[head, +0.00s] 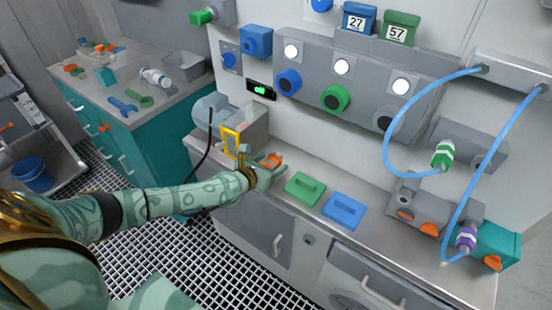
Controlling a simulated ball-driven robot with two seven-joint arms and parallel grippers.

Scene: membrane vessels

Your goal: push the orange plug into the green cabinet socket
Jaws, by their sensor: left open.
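A small orange piece (271,160), which looks like the orange plug, is on the counter at the tips of my left gripper (265,173). The left gripper is open; I cannot tell whether its fingers are around the piece or beside it. A green-ringed round port (336,98) sits on the front of the grey wall cabinet (365,80), up and right of the gripper. It may be the green socket, and nothing is seen in it. My right gripper is not in view.
A green handled block (305,188) and a blue one (343,211) lie right of the gripper. A yellow frame (231,142) stands behind the wrist. Blue hoses (388,140) hang at the right. A teal cabinet (130,150) stands at left.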

